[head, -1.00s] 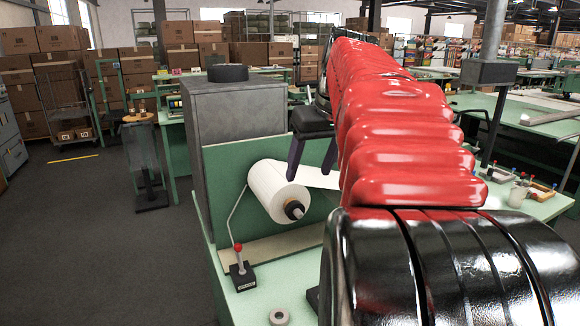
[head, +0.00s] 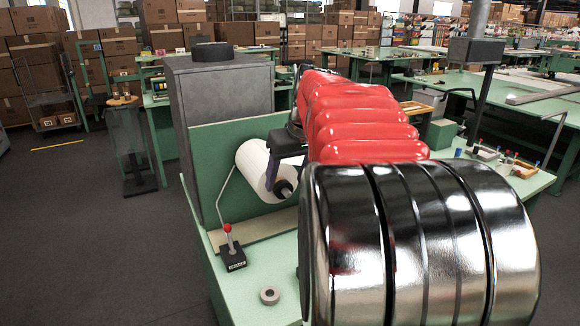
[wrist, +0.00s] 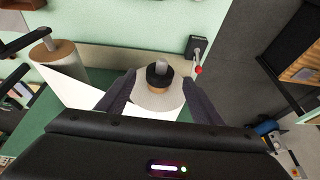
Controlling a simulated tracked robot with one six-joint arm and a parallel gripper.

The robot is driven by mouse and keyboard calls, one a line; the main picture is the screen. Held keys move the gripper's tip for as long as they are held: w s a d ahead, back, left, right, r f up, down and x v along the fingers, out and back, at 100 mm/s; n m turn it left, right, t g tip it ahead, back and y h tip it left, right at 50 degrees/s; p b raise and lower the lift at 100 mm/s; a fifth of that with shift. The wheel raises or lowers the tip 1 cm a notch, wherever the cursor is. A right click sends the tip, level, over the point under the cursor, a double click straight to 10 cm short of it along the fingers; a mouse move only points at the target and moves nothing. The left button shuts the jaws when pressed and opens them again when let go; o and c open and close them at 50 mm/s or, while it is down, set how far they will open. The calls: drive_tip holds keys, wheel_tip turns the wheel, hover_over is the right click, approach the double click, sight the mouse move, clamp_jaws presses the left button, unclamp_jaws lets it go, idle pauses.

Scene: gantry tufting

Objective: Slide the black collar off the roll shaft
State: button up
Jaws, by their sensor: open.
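The black collar (wrist: 154,78) sits around the grey roll shaft (wrist: 161,66), in front of the brown core of the white roll (wrist: 157,101). In the head view the roll (head: 250,163) stands at the green panel, with the dark collar (head: 284,188) at its near end. My gripper (wrist: 158,75) is open, its two dark fingers on either side of the collar and roll end in the wrist view. I cannot tell whether either finger touches the collar. In the head view a finger partly covers the roll, and my arm hides much of the gripper.
A lever with a red knob (head: 228,230) stands left of the roll. A grey ring (head: 270,296) lies on the pale green bench (head: 252,280). A grey cabinet (head: 225,95) bears a black disc (head: 211,52). A brown-faced spool (wrist: 55,60) shows left in the wrist view.

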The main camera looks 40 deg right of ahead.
drive_tip(key=shift+x, duration=1.45)
drive_tip(key=shift+c, duration=0.5)
drive_tip(key=c, duration=1.1)
drive_tip(key=shift+o, duration=0.2)
drive_tip(key=s+a, duration=0.1)
drive_tip(key=s, duration=0.5)
drive_tip(key=shift+s+a, duration=0.25)
drive_tip(key=shift+a, duration=0.15)
idle(0.9)
